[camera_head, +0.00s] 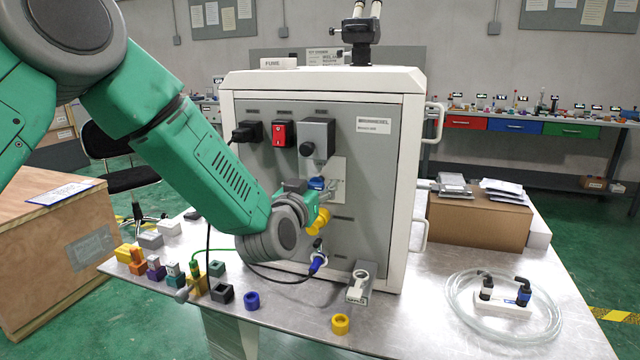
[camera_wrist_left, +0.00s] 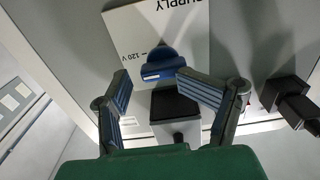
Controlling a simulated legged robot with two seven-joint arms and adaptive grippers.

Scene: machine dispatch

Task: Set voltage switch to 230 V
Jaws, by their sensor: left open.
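The blue voltage switch (camera_wrist_left: 160,62) is a rounded knob on a white label plate (camera_wrist_left: 185,25) printed "SUPPLY" and "120 V". In the head view the blue knob (camera_head: 317,183) shows on the grey front panel of the cabinet (camera_head: 345,240), partly covered by my gripper. My left gripper (camera_wrist_left: 152,80) is open, its two fingertips at either side of the knob's near end. I cannot tell whether they touch it. A pale line shows on the knob's near face; which mark it points to is unclear. No 230 V mark is readable. My right gripper is not in view.
A grey box with a black knob (camera_head: 317,138), a red switch (camera_head: 283,133) and a black plug (camera_head: 247,131) sit above on the panel. A yellow fitting (camera_head: 318,221) is just below my gripper. Coloured blocks and a tubing coil (camera_head: 503,305) lie on the table.

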